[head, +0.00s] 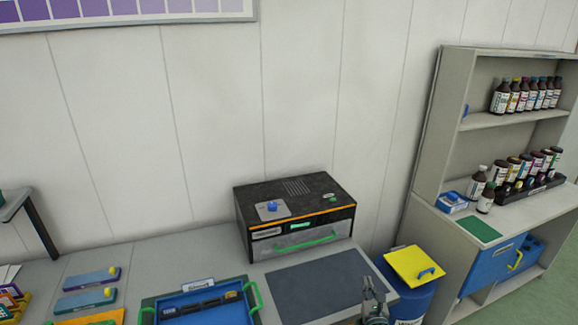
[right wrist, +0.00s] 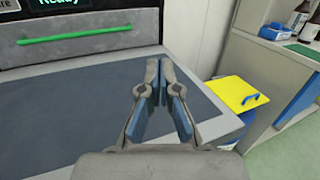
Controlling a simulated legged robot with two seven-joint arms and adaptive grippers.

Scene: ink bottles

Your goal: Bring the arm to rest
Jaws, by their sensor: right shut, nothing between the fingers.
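My right gripper (head: 374,293) shows at the bottom of the head view, at the right end of the dark grey mat (head: 318,286). In the right wrist view, my right gripper (right wrist: 160,72) has its fingertips together with nothing between them. It is over the right part of the mat (right wrist: 85,105), near the table's right edge. My left gripper is not in view.
A black machine (head: 295,213) with a green handle stands behind the mat. A blue tray (head: 205,312) with green handles lies left. A blue bin (head: 410,295) with a yellow lid (head: 414,265) stands right of the table. Bottles stand on a shelf unit (head: 448,130) further right.

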